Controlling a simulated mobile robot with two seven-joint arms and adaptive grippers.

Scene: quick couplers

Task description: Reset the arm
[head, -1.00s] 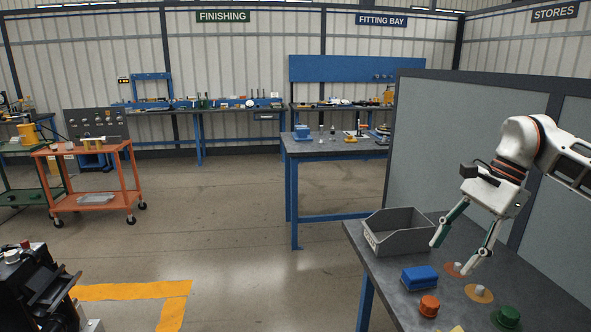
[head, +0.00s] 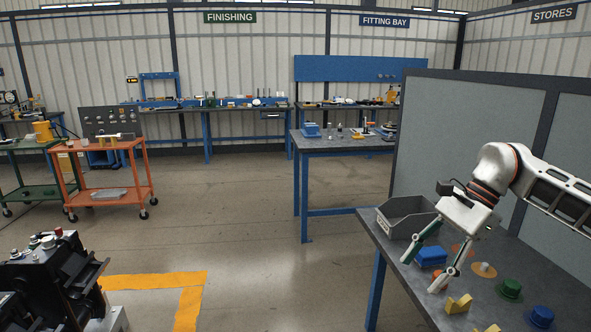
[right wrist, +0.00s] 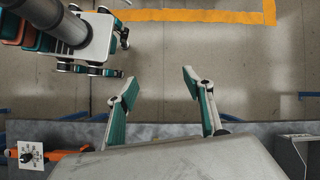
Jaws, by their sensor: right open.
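My right gripper (head: 418,276) hangs open and empty over the left edge of the grey-topped workbench (head: 560,275) in the head view. Its two fingers point down-left and stand apart. In the right wrist view the fingers (right wrist: 158,84) are spread, with bare floor between them.
On the bench are a grey bin (head: 392,228), a blue block (head: 432,257), a yellow block (head: 459,303), a green round piece (head: 509,290) and a blue round piece (head: 541,317). A grey partition (head: 470,115) stands behind. Open floor lies left of the bench.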

